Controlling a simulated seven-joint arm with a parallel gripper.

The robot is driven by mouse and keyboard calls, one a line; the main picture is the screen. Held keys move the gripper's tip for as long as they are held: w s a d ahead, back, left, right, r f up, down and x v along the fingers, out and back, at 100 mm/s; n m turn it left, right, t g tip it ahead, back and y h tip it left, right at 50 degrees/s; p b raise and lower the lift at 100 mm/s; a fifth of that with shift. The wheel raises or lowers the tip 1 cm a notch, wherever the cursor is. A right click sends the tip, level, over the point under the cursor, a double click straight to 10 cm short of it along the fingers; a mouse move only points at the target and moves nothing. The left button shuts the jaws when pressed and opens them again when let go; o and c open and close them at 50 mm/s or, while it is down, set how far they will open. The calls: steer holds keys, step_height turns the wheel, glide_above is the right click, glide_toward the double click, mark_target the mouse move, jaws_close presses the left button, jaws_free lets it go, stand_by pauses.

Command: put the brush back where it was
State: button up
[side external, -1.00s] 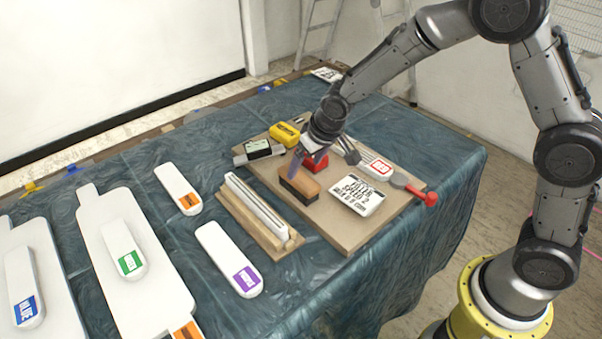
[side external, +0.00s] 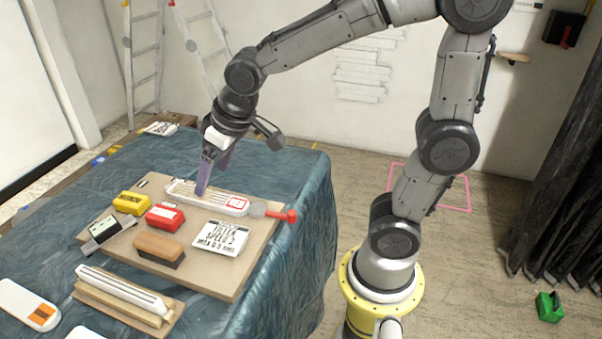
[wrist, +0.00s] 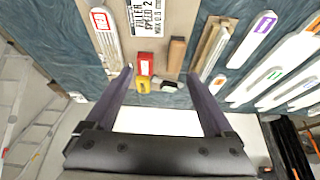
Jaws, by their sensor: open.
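The brush (side external: 160,248), a wooden block with a dark underside, lies on the tan board (side external: 232,280), in front of the red block and left of the white text card. It also shows in the wrist view (wrist: 176,54). My gripper (side external: 203,182) is open, with its purple fingers pointing down over the back of the board, near the long white bar with the red label (side external: 207,198). It is apart from the brush. In the wrist view, nothing is held between the spread fingers (wrist: 161,76).
A red block (side external: 165,217), a yellow block (side external: 131,203), a grey device with a small screen (side external: 105,232), a white text card (side external: 220,238) and a red-handled tool (side external: 275,213) share the board. A white rail on a wooden holder (side external: 125,292) stands in front.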

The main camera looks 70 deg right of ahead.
steer(key=s+d+r, duration=0.2)
steer(key=s, duration=1.5)
steer(key=shift+d+t, duration=0.15)
steer(key=shift+t, duration=0.15)
